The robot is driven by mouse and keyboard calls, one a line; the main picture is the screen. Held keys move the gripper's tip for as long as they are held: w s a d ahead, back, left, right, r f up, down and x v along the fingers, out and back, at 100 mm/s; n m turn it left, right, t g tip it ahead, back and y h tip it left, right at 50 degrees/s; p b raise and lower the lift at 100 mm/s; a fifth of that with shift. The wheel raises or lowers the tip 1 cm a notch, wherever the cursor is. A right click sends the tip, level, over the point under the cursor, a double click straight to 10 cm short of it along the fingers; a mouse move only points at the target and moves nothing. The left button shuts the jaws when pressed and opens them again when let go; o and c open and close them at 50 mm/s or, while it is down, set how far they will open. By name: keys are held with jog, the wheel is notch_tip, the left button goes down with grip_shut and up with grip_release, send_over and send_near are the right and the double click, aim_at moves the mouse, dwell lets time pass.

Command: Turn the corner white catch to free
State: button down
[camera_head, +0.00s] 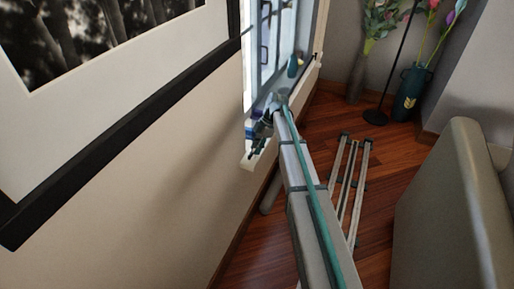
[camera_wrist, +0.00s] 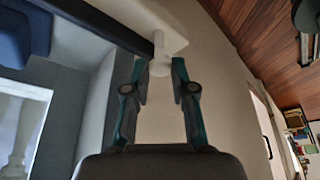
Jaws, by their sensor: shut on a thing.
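In the wrist view, the white catch (camera_wrist: 160,62) is a small pale piece between my two fingertips, just under the end of a white ledge. My gripper (camera_wrist: 159,72) is shut on it, with one teal-and-grey finger on each side. How the catch is turned cannot be read, as the fingers and the ledge cover part of it. In the head view, my gripper (camera_head: 259,138) is small and dark at the window sill, at the near end of the window; the catch cannot be made out there.
The window sill (camera_head: 249,161) holds small blue and dark items near my gripper. A framed picture (camera_head: 110,125) hangs on the wall at left. A beige sofa (camera_head: 450,200) stands at right. Vases (camera_head: 409,92) stand at the back. Some wooden floor (camera_head: 385,185) is clear.

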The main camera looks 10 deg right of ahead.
dwell(0.3)
jog(key=c, duration=1)
grip_release()
jog(key=shift+o, duration=0.2)
jog(key=shift+w+r, duration=0.1)
jog(key=shift+r, duration=0.05)
jog(key=shift+d+r, duration=0.15)
jog(key=shift+r, duration=0.1)
jog(key=v, duration=0.7)
